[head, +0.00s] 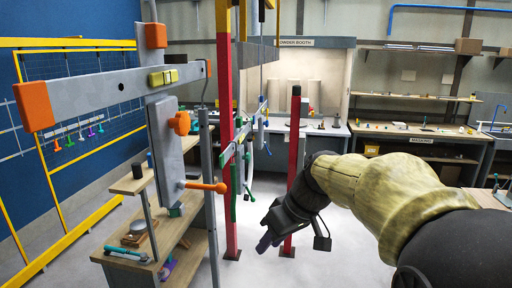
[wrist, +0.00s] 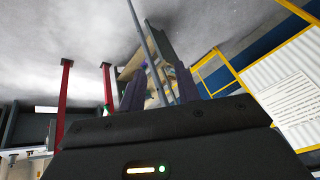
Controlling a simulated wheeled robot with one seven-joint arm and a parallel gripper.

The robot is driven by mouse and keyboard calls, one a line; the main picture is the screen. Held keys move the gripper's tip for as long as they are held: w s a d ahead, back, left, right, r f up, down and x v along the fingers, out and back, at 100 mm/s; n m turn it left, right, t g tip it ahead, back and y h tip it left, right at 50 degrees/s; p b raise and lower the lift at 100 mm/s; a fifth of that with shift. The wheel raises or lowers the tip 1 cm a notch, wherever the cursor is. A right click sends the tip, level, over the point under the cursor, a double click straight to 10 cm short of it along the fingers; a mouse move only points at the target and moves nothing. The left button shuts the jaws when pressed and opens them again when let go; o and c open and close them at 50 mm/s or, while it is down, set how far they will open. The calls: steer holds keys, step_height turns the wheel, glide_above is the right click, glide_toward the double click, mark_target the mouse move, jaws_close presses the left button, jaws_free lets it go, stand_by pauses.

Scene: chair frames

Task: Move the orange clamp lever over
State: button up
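The orange clamp lever (head: 205,186) is a short rod with a ball end. It sticks out to the right from the lower end of a grey upright plate (head: 168,150) in the head view. My gripper (head: 265,242) hangs lower and to the right of the lever, clear of it in the picture and pointing down-left. In the wrist view my gripper's two dark purple fingers (wrist: 160,86) stand apart with nothing held between them. I cannot make out the lever in the wrist view.
A grey beam (head: 110,92) with orange end caps and an orange knob (head: 180,123) are above the lever. Red posts (head: 292,170) stand near my gripper. A wooden shelf cart (head: 165,255) is below left. Workbenches (head: 420,145) line the back.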

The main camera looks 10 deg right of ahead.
step_height(320, 180, up, 12)
steer(key=w+a+n+y+p, duration=0.1)
steer(key=a+n+y, duration=0.1)
steer(key=n+y, duration=0.15)
steer(key=n, duration=0.4)
glide_toward(225, 185)
steer(key=shift+a+f+y+p, duration=0.15)
steer(key=shift+f+y+p, duration=0.25)
steer(key=shift+f, duration=0.3)
steer(key=shift+a+f, duration=0.15)
steer(key=b+x, duration=0.1)
steer(key=x, duration=0.3)
steer(key=b+x, duration=0.1)
steer(key=x, duration=0.3)
steer(key=shift+w, duration=0.2)
steer(key=shift+c, duration=0.2)
steer(key=c, duration=0.5)
